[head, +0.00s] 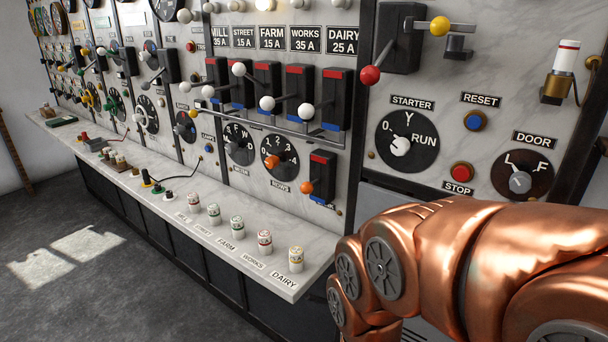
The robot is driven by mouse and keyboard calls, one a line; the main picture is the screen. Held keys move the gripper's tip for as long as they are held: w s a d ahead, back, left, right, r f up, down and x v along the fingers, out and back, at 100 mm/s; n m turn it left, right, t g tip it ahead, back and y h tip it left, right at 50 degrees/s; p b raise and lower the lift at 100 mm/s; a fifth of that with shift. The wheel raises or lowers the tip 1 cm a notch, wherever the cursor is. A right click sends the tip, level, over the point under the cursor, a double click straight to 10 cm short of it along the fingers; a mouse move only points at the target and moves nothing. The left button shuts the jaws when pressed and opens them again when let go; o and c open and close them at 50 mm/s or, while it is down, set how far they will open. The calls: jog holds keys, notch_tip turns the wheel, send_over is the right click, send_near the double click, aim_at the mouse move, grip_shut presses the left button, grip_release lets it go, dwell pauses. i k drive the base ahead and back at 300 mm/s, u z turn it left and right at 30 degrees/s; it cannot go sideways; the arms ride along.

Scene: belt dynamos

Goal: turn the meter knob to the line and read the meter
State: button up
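A lettered rotary knob (239,144) is on the marble panel left of centre. Letters such as F and W stand around its dial, but its name plate and exact pointer setting are too small to read. I cannot tell for certain that it is the meter knob. My copper arm fills the lower right. My gripper does not show.
Right of the lettered knob is a numbered dial with an orange knob (271,161). Levers with white balls stick out above. A marble shelf (170,208) juts out below, with several fuses (265,242) on it. The STARTER dial (407,141) is at right. The floor at left is clear.

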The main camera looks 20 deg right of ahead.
aim_at(231, 147)
jog(key=u, duration=0.2)
jog(key=i, duration=0.6)
jog(key=u, duration=0.9)
jog(key=i, duration=0.45)
jog(key=u, duration=0.5)
